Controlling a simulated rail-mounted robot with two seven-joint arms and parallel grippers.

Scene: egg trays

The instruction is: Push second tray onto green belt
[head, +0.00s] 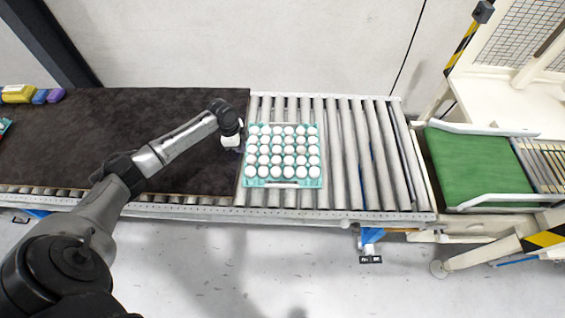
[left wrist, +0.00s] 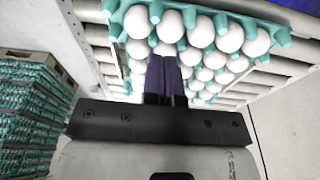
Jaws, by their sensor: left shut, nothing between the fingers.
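A teal egg tray (head: 283,183) full of white eggs sits on the metal rollers, just right of the dark mat's edge. It also shows in the left wrist view (left wrist: 115,28), ahead of my fingers. My left gripper (head: 238,149) is shut and empty at the tray's left side; in the left wrist view its dark fingers (left wrist: 165,75) are together close to the eggs. I cannot tell whether they touch the tray. The green belt (head: 480,165) lies at the right, past the rollers, and is bare. My right gripper is not in view.
Bare rollers (head: 370,155) lie between the tray and the green belt. A dark mat (head: 100,125) covers the left part of the conveyor, with coloured packs (head: 18,94) at its far left. Stacked egg trays (left wrist: 30,120) stand at the left in the left wrist view.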

